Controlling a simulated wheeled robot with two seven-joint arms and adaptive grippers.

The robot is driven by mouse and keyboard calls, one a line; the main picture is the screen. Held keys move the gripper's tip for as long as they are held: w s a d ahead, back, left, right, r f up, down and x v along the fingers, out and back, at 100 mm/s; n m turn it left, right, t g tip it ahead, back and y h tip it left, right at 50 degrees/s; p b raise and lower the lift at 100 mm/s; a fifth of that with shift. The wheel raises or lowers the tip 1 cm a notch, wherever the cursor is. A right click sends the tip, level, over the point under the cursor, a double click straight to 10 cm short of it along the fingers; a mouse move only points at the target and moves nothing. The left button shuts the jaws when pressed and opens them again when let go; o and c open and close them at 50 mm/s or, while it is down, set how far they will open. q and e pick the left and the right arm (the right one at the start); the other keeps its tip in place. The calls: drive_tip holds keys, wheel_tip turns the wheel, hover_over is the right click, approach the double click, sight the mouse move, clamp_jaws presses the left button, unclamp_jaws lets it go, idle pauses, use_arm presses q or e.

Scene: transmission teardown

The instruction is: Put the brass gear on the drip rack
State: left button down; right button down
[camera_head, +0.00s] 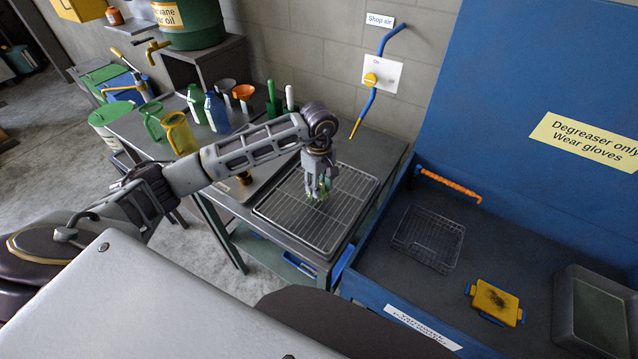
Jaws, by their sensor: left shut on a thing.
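The drip rack (282,222) is a wire grid over a shallow tray on the metal bench in the middle. My right gripper is not in view.
Bottles, jugs and funnels (180,133) stand on the bench left of the rack. A blue air pipe (368,103) hangs behind the rack.

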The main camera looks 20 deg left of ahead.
use_arm(q)
drive_tip(key=shift+f, duration=0.25)
drive_tip(key=c, duration=1)
unclamp_jaws()
drive_tip(key=shift+r, duration=0.15)
drive_tip(key=shift+r+b, duration=1.05)
drive_tip(key=shift+r, duration=4.95)
drive_tip(key=shift+s+f, duration=0.1)
